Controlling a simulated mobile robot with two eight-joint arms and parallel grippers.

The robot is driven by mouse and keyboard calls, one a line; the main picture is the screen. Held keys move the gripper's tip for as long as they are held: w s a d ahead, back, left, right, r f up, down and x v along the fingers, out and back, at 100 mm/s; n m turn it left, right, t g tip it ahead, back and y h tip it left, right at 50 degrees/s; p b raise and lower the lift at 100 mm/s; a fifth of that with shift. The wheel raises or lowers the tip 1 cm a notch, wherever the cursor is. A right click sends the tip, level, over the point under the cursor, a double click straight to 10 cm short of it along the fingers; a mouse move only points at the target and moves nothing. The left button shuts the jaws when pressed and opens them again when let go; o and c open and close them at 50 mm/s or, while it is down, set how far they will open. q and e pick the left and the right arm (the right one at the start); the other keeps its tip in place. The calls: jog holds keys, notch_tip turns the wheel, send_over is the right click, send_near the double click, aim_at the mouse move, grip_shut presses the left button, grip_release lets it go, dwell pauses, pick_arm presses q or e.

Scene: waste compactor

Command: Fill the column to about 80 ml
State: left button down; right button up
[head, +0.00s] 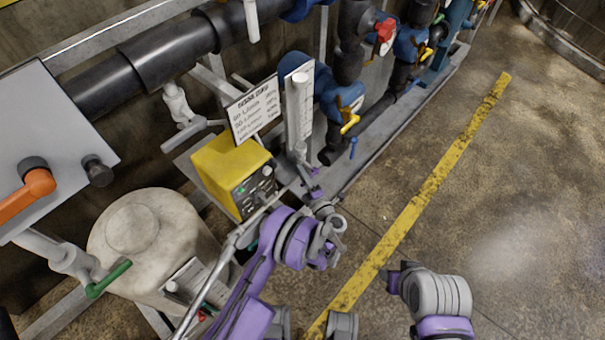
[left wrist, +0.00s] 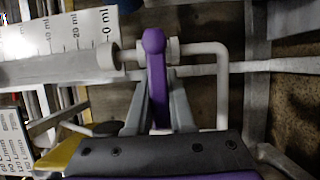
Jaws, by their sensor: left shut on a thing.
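The measuring column (head: 299,108) is a clear upright tube on a white scale board by the pipes. Its lower end (left wrist: 70,70) shows in the left wrist view beside a scale reading 0 ml and 20 ml. I cannot make out a liquid level. A purple valve handle (left wrist: 156,75) is at the column's foot, with a grey pipe looping beside it. My left gripper (left wrist: 160,112) is shut on this handle; in the head view the gripper (head: 318,196) is just below the column. My right gripper (head: 394,280) is over the floor, apart from everything; its jaws are unclear.
A yellow box (head: 221,164) with knobs and a green light stands left of the column, below a printed sign (head: 253,109). Pipes with red, yellow and blue valve handles run behind. A pale tank (head: 150,228) is at lower left. The floor right of the yellow line (head: 430,192) is clear.

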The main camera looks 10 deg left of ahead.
pick_arm(q)
jog(key=shift+f, duration=0.1)
dwell(0.8)
jog(key=shift+w+d+f+n+t+y+b, duration=0.1)
jog(key=shift+f+n+t+y+b, duration=0.2)
jog(key=shift+n+b, duration=0.85)
jog(key=shift+w+d+f+n+t+y+b, duration=0.1)
jog(key=shift+f+n+t+y+b, duration=0.25)
jog(key=shift+n+b, duration=0.8)
jog(key=shift+w+d+f+n+t+y+b, duration=0.15)
jog(key=shift+f+n+y+b, duration=0.3)
jog(key=shift+n+b, duration=0.7)
jog(key=shift+n, duration=0.25)
jog(key=c, duration=0.8)
grip_release()
jog(key=shift+a, duration=0.1)
jog(key=shift+s, duration=0.15)
